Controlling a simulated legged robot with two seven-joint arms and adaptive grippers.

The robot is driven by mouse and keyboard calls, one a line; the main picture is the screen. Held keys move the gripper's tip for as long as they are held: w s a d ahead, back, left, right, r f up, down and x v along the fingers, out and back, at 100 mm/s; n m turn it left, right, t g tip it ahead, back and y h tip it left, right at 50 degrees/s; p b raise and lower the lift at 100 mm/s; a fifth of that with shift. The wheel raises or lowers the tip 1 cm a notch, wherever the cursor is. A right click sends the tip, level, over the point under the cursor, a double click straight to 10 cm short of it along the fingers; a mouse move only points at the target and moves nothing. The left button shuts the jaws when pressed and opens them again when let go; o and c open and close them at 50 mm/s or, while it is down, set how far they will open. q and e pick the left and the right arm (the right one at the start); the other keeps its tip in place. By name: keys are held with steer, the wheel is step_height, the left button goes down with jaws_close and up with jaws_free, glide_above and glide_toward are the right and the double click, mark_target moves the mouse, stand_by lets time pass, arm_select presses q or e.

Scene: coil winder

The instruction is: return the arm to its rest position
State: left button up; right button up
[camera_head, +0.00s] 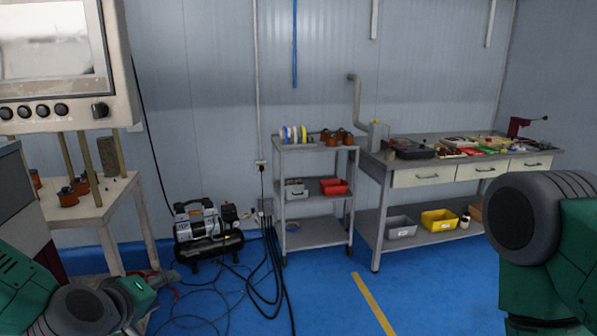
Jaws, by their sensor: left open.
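My left arm comes in at the lower left corner, low over the floor. Its gripper (150,290) points to the right, is open and holds nothing that I can see. It is small in view and partly hidden by my own wrist. It is in front of the cream stand at the left, and whether they touch I cannot tell. My right arm fills the right edge with a large dark joint and green links. Its gripper is out of view.
A cream stand (88,208) holding copper-coloured parts is at left, below a control panel (62,112). A black compressor (208,245) with trailing hoses stands on the blue floor. A grey cart (318,205) and workbench (425,176) line the wall.

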arm_select(q)
steer(key=s+d+f+m+g, duration=0.2)
steer(key=s+f+m+g, duration=0.3)
steer(key=s+f, duration=0.95)
steer(key=s+a+f+m+g, duration=0.2)
steer(key=s+f, duration=0.3)
steer(key=s, duration=0.3)
steer(key=s+a+f+m+g+y+b, duration=0.1)
steer(key=s+a+f+m+g, duration=0.1)
steer(key=s+f, duration=0.4)
steer(key=s+m+g, duration=0.1)
steer(key=s+g, duration=0.1)
steer(key=s, duration=0.1)
steer(key=shift+f+m, duration=0.2)
steer(key=shift+m, duration=0.1)
steer(key=shift+s, duration=0.15)
